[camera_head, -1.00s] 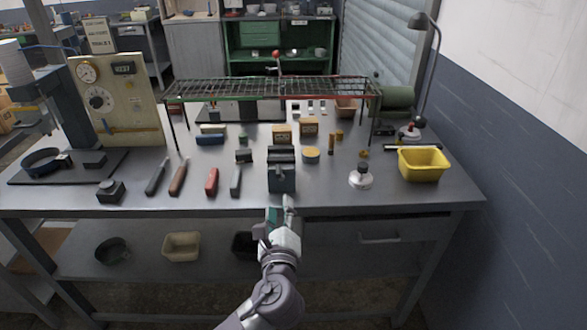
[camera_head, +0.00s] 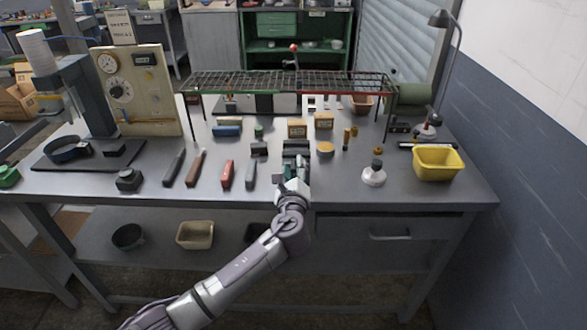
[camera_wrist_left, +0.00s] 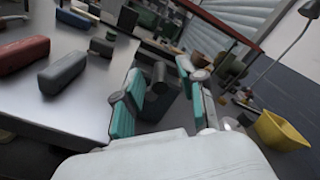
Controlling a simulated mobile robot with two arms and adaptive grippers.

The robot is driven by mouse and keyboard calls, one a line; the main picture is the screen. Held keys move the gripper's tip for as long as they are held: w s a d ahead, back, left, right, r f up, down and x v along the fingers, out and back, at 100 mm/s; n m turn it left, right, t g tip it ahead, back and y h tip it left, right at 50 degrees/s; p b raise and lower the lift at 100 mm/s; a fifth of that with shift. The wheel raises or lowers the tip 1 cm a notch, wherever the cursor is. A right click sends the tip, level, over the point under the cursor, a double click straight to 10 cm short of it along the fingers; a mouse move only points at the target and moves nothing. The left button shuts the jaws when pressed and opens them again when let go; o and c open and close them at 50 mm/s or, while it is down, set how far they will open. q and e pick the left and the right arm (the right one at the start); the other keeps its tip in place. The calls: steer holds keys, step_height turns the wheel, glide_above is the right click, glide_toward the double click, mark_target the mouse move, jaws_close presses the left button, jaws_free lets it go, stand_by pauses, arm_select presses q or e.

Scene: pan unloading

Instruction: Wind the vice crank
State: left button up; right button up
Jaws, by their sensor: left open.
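The vice (camera_head: 297,150) is a small dark block near the front edge of the bench, right of the middle. My left gripper (camera_head: 291,176) is at its near side and covers most of its front. In the left wrist view the two teal finger pads are apart, with a dark part of the vice (camera_wrist_left: 159,78) showing between and beyond them. I cannot tell whether the pads touch it. The crank is not clearly visible; it is hidden by the gripper or too small to tell. My right gripper is not in view.
A round pot (camera_head: 373,176) and yellow bin (camera_head: 437,163) stand right. A wire rack (camera_head: 290,82) spans the bench behind. The grey bench front is clear near the bin.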

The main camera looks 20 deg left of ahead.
arm_select(q)
jaws_close()
steer(key=shift+s+f, duration=0.1)
steer(key=n+b, duration=0.1)
steer(key=n, duration=0.1)
steer(key=a+n+b, duration=0.1)
steer(key=b, duration=0.1)
steer(key=shift+s+a+f+n, duration=0.1)
steer(key=shift+s+f+n, duration=0.05)
steer(key=shift+f+n, duration=0.25)
steer(key=n+b, duration=0.1)
steer(key=a+n+b, duration=0.1)
steer(key=n, duration=0.1)
steer(key=shift+s+f+n, duration=0.15)
steer(key=shift+f+n, duration=0.15)
steer(key=shift+f, duration=0.05)
steer(key=n+b, duration=0.1)
steer(key=n, duration=0.1)
steer(key=a+f+n+b, duration=0.1)
steer(key=n+b, duration=0.1)
steer(key=shift+s+f, duration=0.1)
steer(key=shift+a+f+n+b, duration=0.15)
steer(key=shift+n+b, duration=0.25)
steer(key=shift+n, duration=0.3)
steer(key=shift+d+f+n+b, duration=0.15)
steer(key=shift+n+b, duration=0.25)
steer(key=shift+n, duration=0.3)
steer(key=shift+a, duration=0.1)
